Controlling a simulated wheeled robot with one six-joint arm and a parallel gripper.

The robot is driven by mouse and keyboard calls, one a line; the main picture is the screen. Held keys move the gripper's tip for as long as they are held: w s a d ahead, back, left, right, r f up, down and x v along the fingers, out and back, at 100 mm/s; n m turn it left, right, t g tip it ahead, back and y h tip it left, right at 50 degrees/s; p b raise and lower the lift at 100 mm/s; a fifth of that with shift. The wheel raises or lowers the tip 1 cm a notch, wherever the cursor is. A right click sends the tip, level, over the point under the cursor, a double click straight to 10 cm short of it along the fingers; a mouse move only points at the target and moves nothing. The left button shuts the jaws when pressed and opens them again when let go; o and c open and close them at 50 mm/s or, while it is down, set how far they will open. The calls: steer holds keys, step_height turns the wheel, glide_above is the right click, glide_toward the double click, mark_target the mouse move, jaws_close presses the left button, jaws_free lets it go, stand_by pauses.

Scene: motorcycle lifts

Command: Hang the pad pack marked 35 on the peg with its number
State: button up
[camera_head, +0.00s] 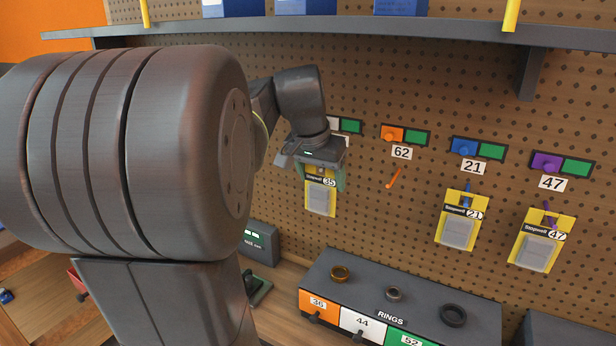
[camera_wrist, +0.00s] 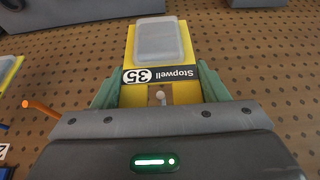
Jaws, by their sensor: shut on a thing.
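The yellow pad pack marked 35 (camera_head: 320,199) hangs upright in front of the pegboard, its top edge in my gripper (camera_head: 321,172). In the wrist view the pack (camera_wrist: 160,45) appears upside down between the green fingers of my gripper (camera_wrist: 160,92). A pale round peg end (camera_wrist: 160,95) shows at the pack's hole; I cannot tell how far it passes through. A white-and-green plate (camera_head: 346,125) is partly behind my wrist, and its number is hidden.
Packs 21 (camera_head: 459,220) and 47 (camera_head: 541,240) hang on blue and purple pegs. A rings box (camera_head: 388,287) stands below, and a shelf (camera_head: 400,27) runs above.

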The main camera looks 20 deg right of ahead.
steer(key=shift+w+d, duration=0.85)
steer(key=shift+d, duration=0.15)
steer(key=shift+w+d+f, duration=0.4)
steer(key=shift+d+f, duration=0.05)
steer(key=shift+f, duration=0.05)
steer(key=o, duration=1.2)
steer(key=shift+c, duration=0.2)
steer(key=v, duration=0.5)
steer(key=shift+s+a, duration=0.2)
steer(key=shift+a, duration=0.05)
steer(key=s+a+b, duration=0.3)
steer(key=s+a, duration=0.4)
steer(key=a, duration=0.1)
steer(key=shift+s+a, duration=0.25)
steer(key=shift+a, duration=0.1)
